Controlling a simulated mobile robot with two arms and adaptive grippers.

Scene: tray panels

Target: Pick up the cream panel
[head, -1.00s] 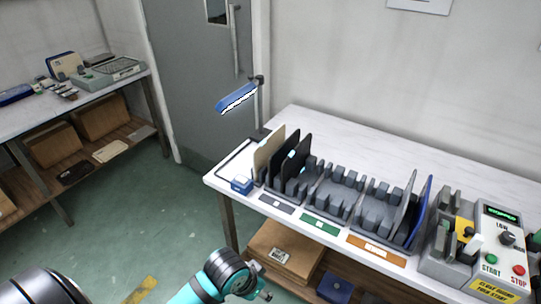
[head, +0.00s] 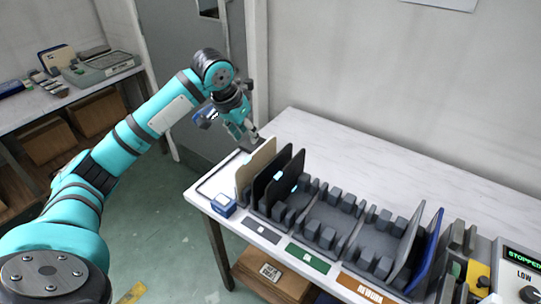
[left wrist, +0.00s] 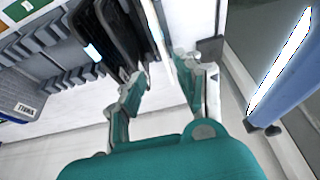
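The cream panel (head: 251,168) stands upright at the left end of the rack row in the head view, beside two black panels (head: 280,178). My left gripper (head: 252,136) is just above and behind the cream panel's top edge. In the left wrist view its two fingers (left wrist: 163,80) are apart, with a pale upright edge in the gap between them. The black panels (left wrist: 112,35) lie left of that gap. I cannot tell whether either finger touches the cream panel. My right gripper is not in view.
Grey slotted racks (head: 325,222) run along the table to a grey and a blue panel (head: 427,252). A control box (head: 520,270) stands at the right. A small blue box (head: 223,205) sits at the table's left front. The table's back strip is clear.

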